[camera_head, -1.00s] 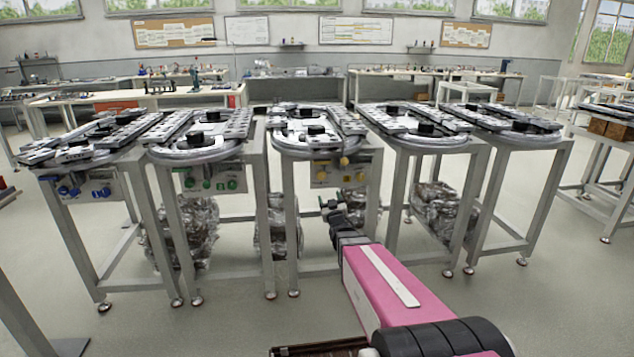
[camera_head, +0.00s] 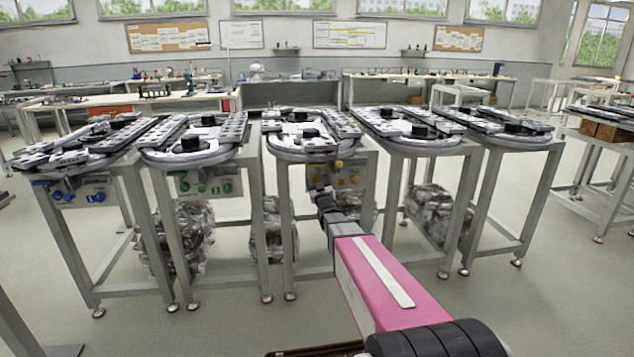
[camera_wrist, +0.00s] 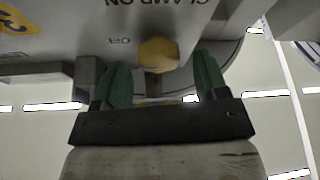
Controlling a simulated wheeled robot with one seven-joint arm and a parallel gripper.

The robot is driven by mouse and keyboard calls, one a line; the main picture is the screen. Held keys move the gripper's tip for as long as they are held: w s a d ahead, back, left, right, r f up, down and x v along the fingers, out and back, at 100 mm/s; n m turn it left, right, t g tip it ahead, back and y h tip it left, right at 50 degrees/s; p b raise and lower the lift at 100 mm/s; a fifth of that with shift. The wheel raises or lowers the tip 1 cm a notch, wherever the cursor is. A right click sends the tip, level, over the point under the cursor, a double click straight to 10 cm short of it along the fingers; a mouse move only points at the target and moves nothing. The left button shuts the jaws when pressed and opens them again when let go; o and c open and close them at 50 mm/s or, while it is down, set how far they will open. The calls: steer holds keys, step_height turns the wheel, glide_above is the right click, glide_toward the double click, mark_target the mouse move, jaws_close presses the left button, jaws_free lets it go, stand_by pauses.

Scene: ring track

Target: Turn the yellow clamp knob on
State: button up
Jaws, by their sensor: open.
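The yellow clamp knob (camera_wrist: 158,54) shows in the wrist view on a grey panel (camera_wrist: 60,35), under lettering that reads "CLAMP ON" upside down, with "OFF" beside the knob. My gripper (camera_wrist: 161,68) is open, with one green-padded finger on each side of the knob. Whether the pads touch it I cannot tell. In the head view my gripper (camera_head: 320,186) is in front of the middle table's yellow-knob panel (camera_head: 353,168) and hides part of it. Two yellow knobs show to its right there; which one is the clamp knob is unclear.
The middle ring track (camera_head: 306,151) lies just above the panel. Neighbouring tables carry a green-knob panel (camera_head: 213,184) and a blue-knob panel (camera_head: 97,190). Table legs stand on both sides of my arm. Clear wrapped bundles (camera_head: 440,215) are under the tables.

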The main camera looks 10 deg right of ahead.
steer(key=shift+w+r, duration=0.15)
steer(key=shift+w, duration=0.25)
steer(key=c, duration=0.9)
